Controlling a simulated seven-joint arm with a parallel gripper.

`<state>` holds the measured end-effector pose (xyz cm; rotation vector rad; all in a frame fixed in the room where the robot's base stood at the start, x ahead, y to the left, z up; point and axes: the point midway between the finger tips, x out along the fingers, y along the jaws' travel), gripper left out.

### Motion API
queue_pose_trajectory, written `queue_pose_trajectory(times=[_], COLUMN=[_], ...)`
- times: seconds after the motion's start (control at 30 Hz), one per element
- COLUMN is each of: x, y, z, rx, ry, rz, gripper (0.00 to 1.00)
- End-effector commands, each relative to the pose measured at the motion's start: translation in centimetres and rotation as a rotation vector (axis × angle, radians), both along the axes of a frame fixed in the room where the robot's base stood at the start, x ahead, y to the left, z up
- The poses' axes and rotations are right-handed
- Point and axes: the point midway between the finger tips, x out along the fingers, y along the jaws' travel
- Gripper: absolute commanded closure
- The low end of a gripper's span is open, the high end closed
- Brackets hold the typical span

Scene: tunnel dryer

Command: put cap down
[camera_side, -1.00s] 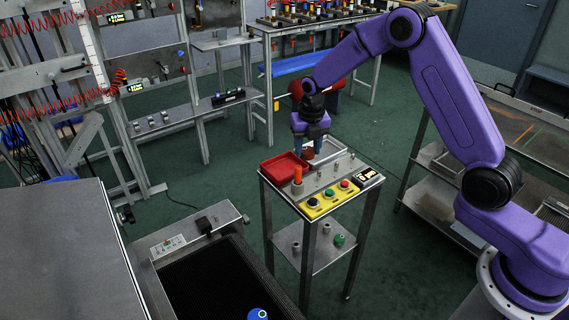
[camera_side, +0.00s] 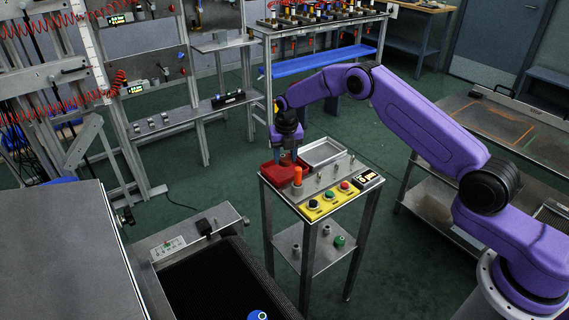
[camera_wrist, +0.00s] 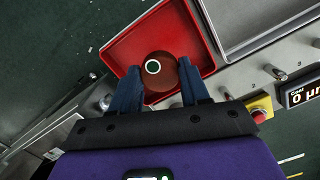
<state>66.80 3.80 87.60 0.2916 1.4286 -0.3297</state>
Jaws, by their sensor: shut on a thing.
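The cap is reddish-brown and round, with a pale ring around a dark green centre; it shows between my fingers in the wrist view (camera_wrist: 162,84). My gripper (camera_side: 287,155) is shut on it, with one blue finger on each side (camera_wrist: 158,92). The red tray (camera_side: 268,169) is under my gripper at the back left of the small stand. In the wrist view the cap is seen against the inside of the red tray (camera_wrist: 120,46). I cannot tell whether the cap touches the tray floor.
An empty metal tray (camera_side: 323,151) sits right of the red one. An orange post (camera_side: 298,175), metal pegs and a yellow button panel (camera_side: 331,199) stand close in front. A dark conveyor (camera_side: 208,280) is at the lower left.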

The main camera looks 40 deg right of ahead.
Motion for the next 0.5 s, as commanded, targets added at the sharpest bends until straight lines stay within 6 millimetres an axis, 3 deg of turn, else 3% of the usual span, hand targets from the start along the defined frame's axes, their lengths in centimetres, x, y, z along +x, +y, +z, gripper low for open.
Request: queue_pose_trajectory(times=[0.3,0.5], x=[0.3,0.3], y=[0.1,0.1], z=[-3.2,-3.4], rx=[0.001,0.0], ry=[0.001,-0.001], rz=[0.002,0.002], gripper=[0.91,0.91])
